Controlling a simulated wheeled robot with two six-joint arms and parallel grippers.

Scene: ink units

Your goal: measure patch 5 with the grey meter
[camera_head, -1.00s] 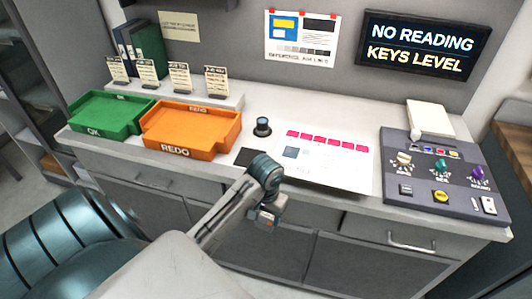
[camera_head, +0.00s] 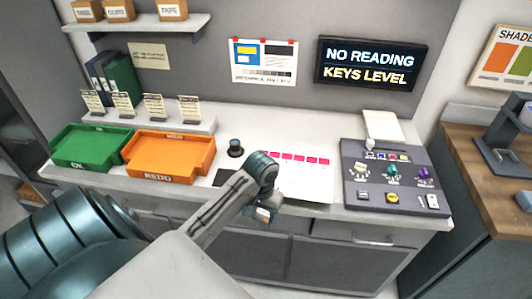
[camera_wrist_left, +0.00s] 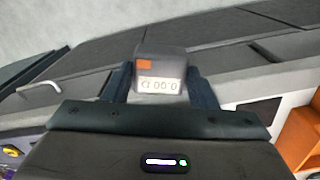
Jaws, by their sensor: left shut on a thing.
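The grey meter (camera_wrist_left: 160,68) is between the fingers of my left gripper (camera_wrist_left: 160,88) in the left wrist view. It has an orange mark and a small display, which appears inverted. In the head view, my left gripper (camera_head: 264,214) hangs in front of the bench's front edge, apart from the sheet, with the meter hardly readable there. The white sheet (camera_head: 312,185) lies on the bench with a row of pink-red patches (camera_head: 299,160) along its back edge. My left arm hides its left part, and the patch numbers are too small to read. My right gripper is out of view.
A dark control panel (camera_head: 358,203) with knobs stands right of the sheet. Left are an orange REDO tray (camera_head: 158,177), a green OK tray (camera_head: 80,165) and a dark round knob-like object (camera_head: 236,148). The wall screen (camera_head: 370,66) reads "NO READING KEYS LEVEL".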

